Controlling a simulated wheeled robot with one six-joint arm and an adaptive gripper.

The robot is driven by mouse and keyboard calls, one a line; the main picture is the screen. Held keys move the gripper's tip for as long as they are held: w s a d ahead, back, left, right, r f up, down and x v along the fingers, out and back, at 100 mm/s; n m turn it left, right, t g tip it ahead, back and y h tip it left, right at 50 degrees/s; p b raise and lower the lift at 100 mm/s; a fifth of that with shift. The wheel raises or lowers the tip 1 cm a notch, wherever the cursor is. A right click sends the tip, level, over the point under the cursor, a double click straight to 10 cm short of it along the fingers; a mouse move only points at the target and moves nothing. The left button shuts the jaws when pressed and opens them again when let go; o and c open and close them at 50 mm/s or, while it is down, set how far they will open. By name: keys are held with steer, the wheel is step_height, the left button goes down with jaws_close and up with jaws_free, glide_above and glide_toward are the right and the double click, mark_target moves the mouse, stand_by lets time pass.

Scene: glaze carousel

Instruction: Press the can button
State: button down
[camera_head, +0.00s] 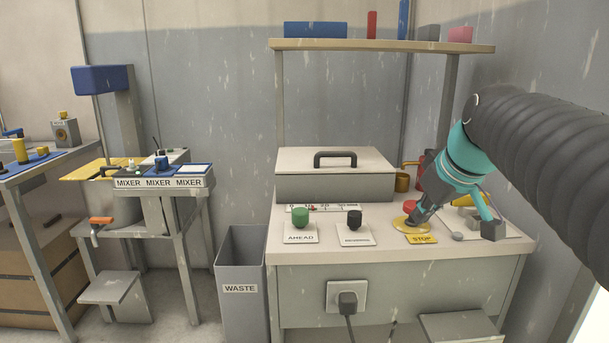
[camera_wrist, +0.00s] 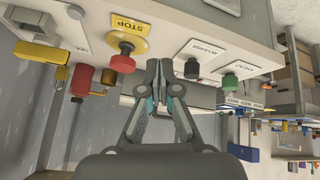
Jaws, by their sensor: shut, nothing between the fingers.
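No label reading "can" is legible on the panel. A green button (camera_head: 300,217) stands on a plate marked AHEAD, and it also shows in the wrist view (camera_wrist: 229,82).
A grey lidded box (camera_head: 335,186) stands behind the buttons, with a shelf (camera_head: 380,45) above. A waste bin (camera_head: 241,310) stands left of the bench. A MIXER station (camera_head: 160,183) is farther left.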

steer(key=s+a+f+m, duration=0.2)
steer(key=s+f, duration=0.7)
steer(key=s+a+f+m+g+h, duration=0.1)
steer(key=s+a+f+m, duration=0.1)
steer(key=s+f, duration=0.7)
steer(key=shift+s+a+f+m, duration=0.15)
steer(key=shift+s+a+m, duration=0.25)
steer(key=shift+s, duration=0.1)
